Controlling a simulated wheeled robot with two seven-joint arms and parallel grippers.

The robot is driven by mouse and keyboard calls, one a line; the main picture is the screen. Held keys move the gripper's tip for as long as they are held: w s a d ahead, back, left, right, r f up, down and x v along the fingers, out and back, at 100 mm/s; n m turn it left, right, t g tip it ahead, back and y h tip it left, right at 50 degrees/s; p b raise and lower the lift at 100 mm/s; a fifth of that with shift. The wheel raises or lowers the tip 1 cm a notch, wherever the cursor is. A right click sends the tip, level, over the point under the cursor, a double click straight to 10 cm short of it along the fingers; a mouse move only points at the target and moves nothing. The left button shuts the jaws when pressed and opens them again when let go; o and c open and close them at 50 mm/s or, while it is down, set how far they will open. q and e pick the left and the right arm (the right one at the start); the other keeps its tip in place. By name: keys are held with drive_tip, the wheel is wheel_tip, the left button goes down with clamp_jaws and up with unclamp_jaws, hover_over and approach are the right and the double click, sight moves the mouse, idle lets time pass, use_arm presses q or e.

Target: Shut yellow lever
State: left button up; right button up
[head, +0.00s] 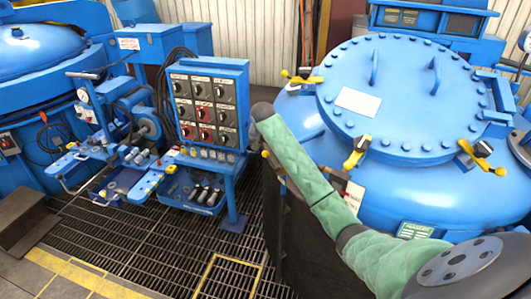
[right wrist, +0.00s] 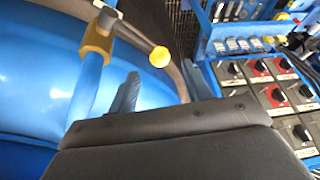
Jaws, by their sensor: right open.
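A yellow lever shows in the right wrist view as a grey rod with a round yellow knob (right wrist: 159,56), running from a yellow collar (right wrist: 97,40) on a blue post. In the head view its small yellow knob (head: 265,153) shows just left of my right arm, at the side of the round blue furnace. My right gripper (right wrist: 163,88) is open and empty. Its fingers stand apart, with the knob beyond and between them in the picture; I cannot tell the distance. In the head view the arm hides the gripper's fingers. My left gripper is not in view.
A control panel (head: 207,62) with black and red knobs stands left of my right arm; it shows at right in the wrist view. The furnace lid (head: 400,110) has several yellow-handled clamps (head: 357,150) around it. Grated floor (head: 150,245) lies open in front.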

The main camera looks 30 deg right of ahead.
sight(265, 152)
drive_tip(key=p+x, duration=0.3)
drive_tip(key=x, duration=0.3)
drive_tip(key=shift+w+f, duration=0.1)
drive_tip(key=shift+f, duration=0.4)
clamp_jaws()
drive_tip(key=shift+w+d, duration=0.1)
drive_tip(key=shift+w, duration=0.05)
